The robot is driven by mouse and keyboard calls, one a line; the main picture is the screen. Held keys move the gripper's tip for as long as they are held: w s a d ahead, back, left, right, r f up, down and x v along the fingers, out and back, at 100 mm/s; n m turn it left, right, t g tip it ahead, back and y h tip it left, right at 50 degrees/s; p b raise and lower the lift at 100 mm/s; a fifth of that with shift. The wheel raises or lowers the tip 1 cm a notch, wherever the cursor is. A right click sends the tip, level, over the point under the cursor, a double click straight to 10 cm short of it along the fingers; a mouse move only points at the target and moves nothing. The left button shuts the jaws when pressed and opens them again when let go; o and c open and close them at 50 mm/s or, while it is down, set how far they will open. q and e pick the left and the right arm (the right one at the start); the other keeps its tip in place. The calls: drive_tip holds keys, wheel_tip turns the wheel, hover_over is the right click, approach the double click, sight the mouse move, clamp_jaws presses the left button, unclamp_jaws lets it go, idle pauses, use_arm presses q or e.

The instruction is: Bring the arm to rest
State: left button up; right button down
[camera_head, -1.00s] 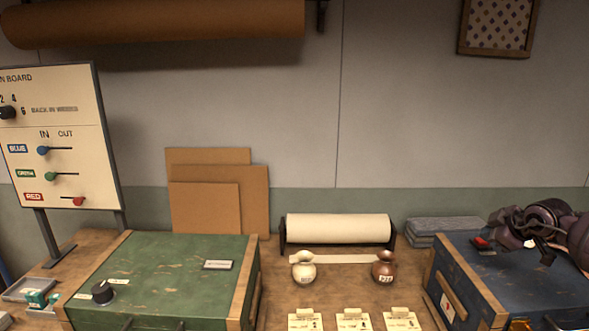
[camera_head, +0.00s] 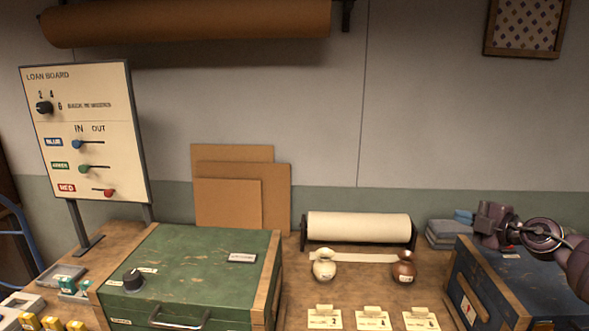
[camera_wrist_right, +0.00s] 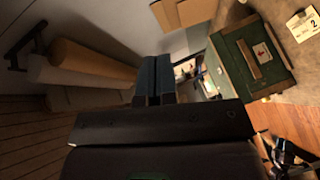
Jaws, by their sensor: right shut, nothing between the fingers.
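My right arm comes in from the right edge of the head view. My right gripper (camera_head: 464,216) has blue-grey fingers that point left, in front of the folded grey cloths and by the back left corner of the blue chest (camera_head: 540,285). In the right wrist view its fingers (camera_wrist_right: 153,65) lie together, shut with nothing between them. The arm hides part of the blue chest's top. My left gripper is not in view.
The green chest (camera_head: 200,262), a paper roll (camera_head: 358,227), a cream vase (camera_head: 323,266), a brown vase (camera_head: 402,269) and several tags stand on the workbench (camera_head: 300,300). The loan board (camera_head: 90,130) is at left. Grey cloths (camera_head: 440,236) lie beside the blue chest.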

drive_tip(key=s+a+f+m+t+h, duration=0.1)
drive_tip(key=s+a+f+m+h, duration=0.1)
drive_tip(key=s+a+f+m, duration=0.55)
drive_tip(key=s+a+f+m+t+h, duration=0.1)
drive_tip(key=s+a+f+m+h, duration=0.2)
drive_tip(key=f, duration=0.7)
drive_tip(key=s+a+f+m+g+h, duration=0.1)
drive_tip(key=s+f+m, duration=0.3)
drive_tip(key=s+f, duration=0.4)
drive_tip(key=s+a+f+m+g+h, duration=0.1)
drive_tip(key=s+f+m, duration=0.4)
drive_tip(key=s, duration=1.2)
wheel_tip(320, 180, down, 4)
drive_tip(key=shift+a+g, duration=0.75)
drive_tip(key=shift+g, duration=0.45)
